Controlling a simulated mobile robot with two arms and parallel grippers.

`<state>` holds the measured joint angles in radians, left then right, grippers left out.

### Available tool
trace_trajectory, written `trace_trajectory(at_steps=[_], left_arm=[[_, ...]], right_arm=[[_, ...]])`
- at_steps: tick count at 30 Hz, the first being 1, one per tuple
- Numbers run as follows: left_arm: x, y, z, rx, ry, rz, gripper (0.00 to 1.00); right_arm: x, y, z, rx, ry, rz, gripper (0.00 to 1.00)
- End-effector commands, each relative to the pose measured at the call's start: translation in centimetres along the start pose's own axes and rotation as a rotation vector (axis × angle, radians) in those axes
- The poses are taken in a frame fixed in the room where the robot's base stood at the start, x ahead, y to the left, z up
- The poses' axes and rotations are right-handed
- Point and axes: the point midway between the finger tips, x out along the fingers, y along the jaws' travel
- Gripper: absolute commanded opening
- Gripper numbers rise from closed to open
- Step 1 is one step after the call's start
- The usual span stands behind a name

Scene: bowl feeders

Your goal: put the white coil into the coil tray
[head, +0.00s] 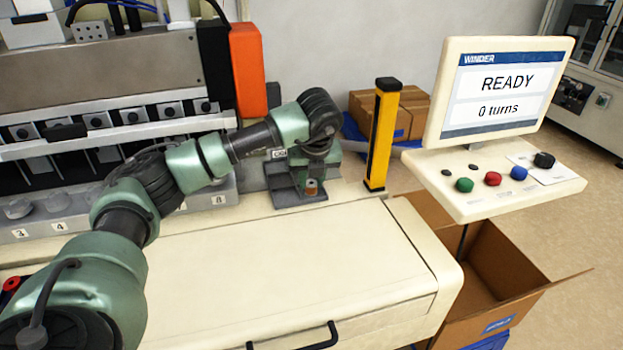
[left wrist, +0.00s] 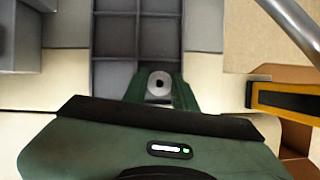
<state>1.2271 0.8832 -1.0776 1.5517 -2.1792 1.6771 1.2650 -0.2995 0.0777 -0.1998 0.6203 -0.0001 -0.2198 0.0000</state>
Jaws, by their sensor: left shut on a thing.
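My left gripper (head: 311,185) reaches in from the left and points down over the coil tray (head: 284,200). It is shut on the white coil (left wrist: 160,84), which shows in the left wrist view as a pale ring with a dark hole between the two green fingers. In the head view the coil (head: 311,187) is a small piece with a brownish side, partly hidden by the fingers. The tray, grey with several square compartments, lies under and beyond the fingers in the left wrist view (left wrist: 115,13). I cannot tell whether the coil touches the tray floor. My right gripper is not in view.
A yellow post (head: 381,135) stands just right of the tray. The winder panel (head: 505,90) reads READY, 0 turns. A row of numbered feeders (head: 110,120) is at left. The cream bench top (head: 270,260) in front is clear. An open cardboard box (head: 480,270) stands right.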

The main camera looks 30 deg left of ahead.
Motion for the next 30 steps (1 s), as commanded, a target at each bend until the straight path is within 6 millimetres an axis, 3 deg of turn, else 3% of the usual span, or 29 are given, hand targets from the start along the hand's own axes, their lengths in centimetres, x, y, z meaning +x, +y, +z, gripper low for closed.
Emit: trace_trajectory(at_steps=[2, 3, 5, 17, 20, 30], left_arm=[[0.2, 0.0, -0.1, 0.0, 0.0, 0.0, 0.0], [0.1, 0.0, -0.1, 0.0, 0.0, 0.0, 0.35], [0.1, 0.0, 0.0, 0.0, 0.0, 0.0, 0.49], [-0.4, -0.1, 0.0, 0.001, -0.001, -0.002, 0.49], [-1.7, -0.1, 0.1, 0.001, -0.003, -0.004, 0.49], [-8.9, -0.2, 0.0, 0.001, -0.003, -0.005, 0.49]], right_arm=[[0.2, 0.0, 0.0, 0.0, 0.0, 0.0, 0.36], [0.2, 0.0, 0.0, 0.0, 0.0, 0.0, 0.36], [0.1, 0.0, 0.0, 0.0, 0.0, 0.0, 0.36], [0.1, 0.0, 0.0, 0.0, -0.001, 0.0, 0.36], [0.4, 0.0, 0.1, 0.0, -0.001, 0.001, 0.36], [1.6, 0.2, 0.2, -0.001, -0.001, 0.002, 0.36]])
